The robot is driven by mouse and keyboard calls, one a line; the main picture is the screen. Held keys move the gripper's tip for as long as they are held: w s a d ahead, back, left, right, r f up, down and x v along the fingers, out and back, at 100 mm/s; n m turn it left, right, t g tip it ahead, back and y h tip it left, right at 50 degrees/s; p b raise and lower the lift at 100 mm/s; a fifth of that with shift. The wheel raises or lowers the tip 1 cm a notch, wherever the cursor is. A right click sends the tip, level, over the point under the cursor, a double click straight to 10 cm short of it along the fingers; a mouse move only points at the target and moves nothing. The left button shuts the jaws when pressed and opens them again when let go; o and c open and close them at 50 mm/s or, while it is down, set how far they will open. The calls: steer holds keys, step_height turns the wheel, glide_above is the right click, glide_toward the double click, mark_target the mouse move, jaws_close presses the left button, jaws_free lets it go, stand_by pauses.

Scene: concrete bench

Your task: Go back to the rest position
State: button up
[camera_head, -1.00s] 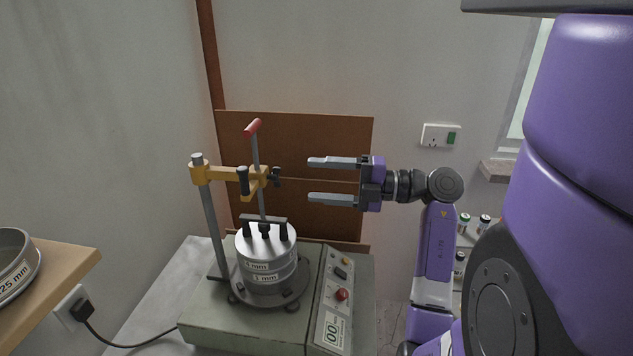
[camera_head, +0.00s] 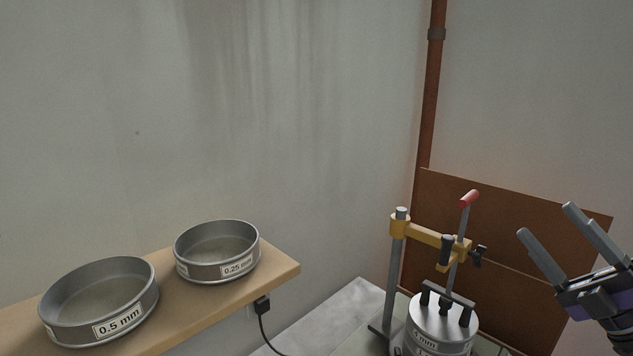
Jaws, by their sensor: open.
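My gripper (camera_head: 546,232) is at the right edge of the head view, with its two grey fingers spread apart and nothing between them. The fingers point up and to the left. The gripper is to the right of the sieve shaker's clamp, apart from it. The shaker's yellow clamp arm (camera_head: 421,236) sits on a grey post, with a red-tipped lever (camera_head: 468,199) beside it. Below it stands a metal sieve stack (camera_head: 437,322) with a dark-handled lid, cut off by the lower edge. Most of my arm is out of view.
A wooden shelf (camera_head: 272,274) at lower left holds a 0.5 mm sieve (camera_head: 98,303) and a 0.25 mm sieve (camera_head: 217,254). A plug with a black cable (camera_head: 262,306) hangs below it. A brown board (camera_head: 510,250) and a rust-coloured pipe (camera_head: 431,90) are behind the shaker.

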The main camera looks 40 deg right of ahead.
steer(key=w+a+f+m+g+h+b, duration=0.3)
steer(key=a+f+m+g+h, duration=0.55)
steer(key=a+f+m, duration=1.25)
steer(key=s+a+f+n+g+y, duration=0.1)
steer(key=s+a+f+y, duration=0.3)
steer(key=s+a+f, duration=0.1)
steer(key=s+a+f+n+g+y+b, duration=0.1)
steer(key=s+a+f+y, duration=0.4)
steer(key=a, duration=0.5)
step_height(320, 180, down, 2)
steer(key=shift+a+f, duration=0.1)
steer(key=shift+a, duration=0.15)
